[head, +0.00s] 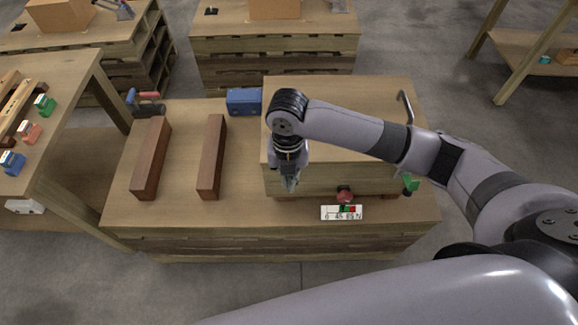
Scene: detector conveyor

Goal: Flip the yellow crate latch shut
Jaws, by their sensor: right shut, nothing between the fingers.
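My right gripper (289,184) is shut and empty, pointing down at the front left part of a large wooden crate (325,183). It overlaps the crate's front face in the head view; I cannot tell whether it touches it. I cannot make out a yellow latch; it may be hidden behind the gripper or arm. My right arm crosses over the crate's top. My left gripper is not in view.
The crate stands on a wooden workbench (245,217). A red knob-like part (345,194) and a white marked scale (331,213) are at its front. Two brown bars (151,160) and a blue box (243,101) lie to the left, with bare bench between them.

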